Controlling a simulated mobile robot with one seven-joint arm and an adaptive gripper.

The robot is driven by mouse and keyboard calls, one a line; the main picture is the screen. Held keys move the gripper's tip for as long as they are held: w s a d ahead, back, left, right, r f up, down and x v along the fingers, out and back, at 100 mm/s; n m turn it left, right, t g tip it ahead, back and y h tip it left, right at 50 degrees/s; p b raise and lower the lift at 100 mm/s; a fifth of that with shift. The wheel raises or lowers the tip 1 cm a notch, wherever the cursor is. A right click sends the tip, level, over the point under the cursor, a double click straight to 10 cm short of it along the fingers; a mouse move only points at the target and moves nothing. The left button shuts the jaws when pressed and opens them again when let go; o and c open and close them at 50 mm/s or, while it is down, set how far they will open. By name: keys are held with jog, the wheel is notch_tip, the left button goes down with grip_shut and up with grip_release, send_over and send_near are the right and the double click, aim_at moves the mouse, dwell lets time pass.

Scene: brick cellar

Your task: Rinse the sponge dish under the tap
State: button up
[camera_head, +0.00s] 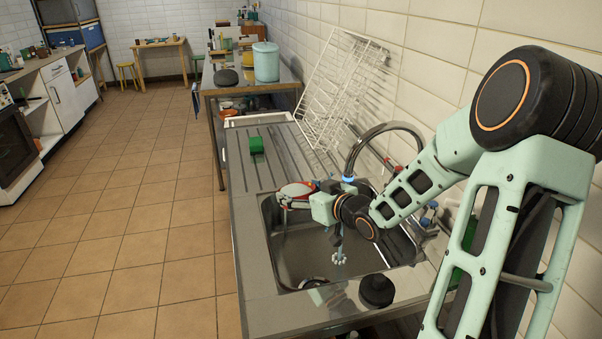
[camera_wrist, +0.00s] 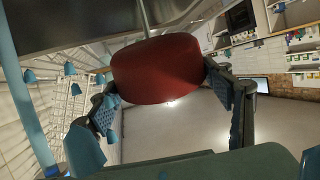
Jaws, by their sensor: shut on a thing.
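My gripper (camera_head: 288,200) is shut on a rounded red dish, which I take for the sponge dish (camera_head: 298,189), above the left side of the sink. In the wrist view the dish (camera_wrist: 157,68) sits between the two dark fingers, its red face toward the camera. The chrome tap (camera_head: 384,127) arches over the sink (camera_head: 300,258), with a blue ring at its spout. A thin bluish stream, seemingly water, falls into the basin beneath. In the wrist view a blue column (camera_wrist: 24,115) with blue drops stands left of the dish, apart from it. The dish's inside is hidden.
A green block (camera_head: 257,145) lies on the ribbed drainboard. A white wire rack (camera_head: 342,82) leans on the wall behind the tap. A black knobbed object (camera_head: 376,290) stands on the sink's front edge. The tiled floor at left is clear.

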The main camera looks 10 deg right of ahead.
jog(key=shift+g, duration=0.6)
jog(key=s+r+p, duration=0.1)
jog(key=p, duration=0.1)
jog(key=s+r+p, duration=0.1)
jog(key=s+p, duration=0.1)
jog(key=p, duration=0.1)
jog(key=shift+s+a+r, duration=0.1)
jog(key=shift+s+a, duration=0.15)
jog(key=shift+a, duration=0.15)
jog(key=d+f+p, duration=0.2)
jog(key=d, duration=0.4)
jog(key=s+d+f+p, duration=0.1)
jog(key=d+f+p, duration=0.1)
jog(key=d, duration=0.4)
jog(key=shift+s+d+f+g+p, duration=0.3)
jog(key=shift+d+f, duration=0.05)
jog(key=shift+f, duration=0.15)
notch_tip(320, 180, up, 12)
jog(key=p, duration=0.6)
send_over(301, 197)
jog(key=s+d, duration=0.2)
jog(key=shift+w+a, duration=0.1)
jog(key=shift+w, duration=0.1)
dwell(0.6)
